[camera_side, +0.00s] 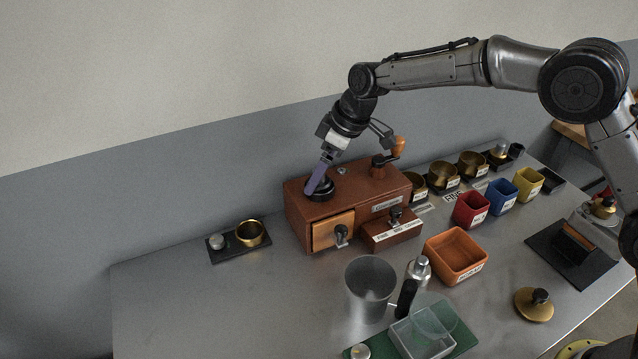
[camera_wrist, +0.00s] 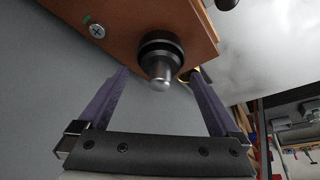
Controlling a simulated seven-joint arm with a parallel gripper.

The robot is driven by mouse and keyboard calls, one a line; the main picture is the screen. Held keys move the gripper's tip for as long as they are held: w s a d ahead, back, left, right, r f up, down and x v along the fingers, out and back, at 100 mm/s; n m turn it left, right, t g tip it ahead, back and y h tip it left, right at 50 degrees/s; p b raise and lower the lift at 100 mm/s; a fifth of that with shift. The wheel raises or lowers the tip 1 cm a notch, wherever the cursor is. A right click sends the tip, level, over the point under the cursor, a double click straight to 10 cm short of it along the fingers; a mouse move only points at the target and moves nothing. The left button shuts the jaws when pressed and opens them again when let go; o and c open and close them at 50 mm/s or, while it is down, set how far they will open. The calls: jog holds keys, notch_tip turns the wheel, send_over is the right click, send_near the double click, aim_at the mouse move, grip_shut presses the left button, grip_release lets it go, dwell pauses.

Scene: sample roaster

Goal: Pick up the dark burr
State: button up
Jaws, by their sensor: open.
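The dark burr (camera_side: 325,190) is a round black piece on the top of the reddish-brown wooden grinder box (camera_side: 350,187), at its left end. In the wrist view the burr (camera_wrist: 161,48) is a stepped black cylinder with a silver tip facing the camera. My gripper (camera_side: 313,186) reaches down over it with purple fingers, one hiding part of it in the side view. In the wrist view my gripper (camera_wrist: 159,73) is open, with one finger on each side of the burr and visible gaps between. I cannot tell the exact height of the fingertips.
A crank with an orange knob (camera_side: 398,143) rises at the box's right end. A small drawer (camera_side: 333,231) is at the front. Brass cups, coloured bins (camera_side: 471,209), an orange tray (camera_side: 455,257) and a metal beaker (camera_side: 370,287) stand around. The table's front left is clear.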

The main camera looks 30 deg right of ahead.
jog(key=shift+a+f, duration=0.1)
jog(key=shift+f, duration=0.2)
jog(key=shift+c, duration=0.2)
jog(key=shift+w+r, duration=0.1)
grip_shut()
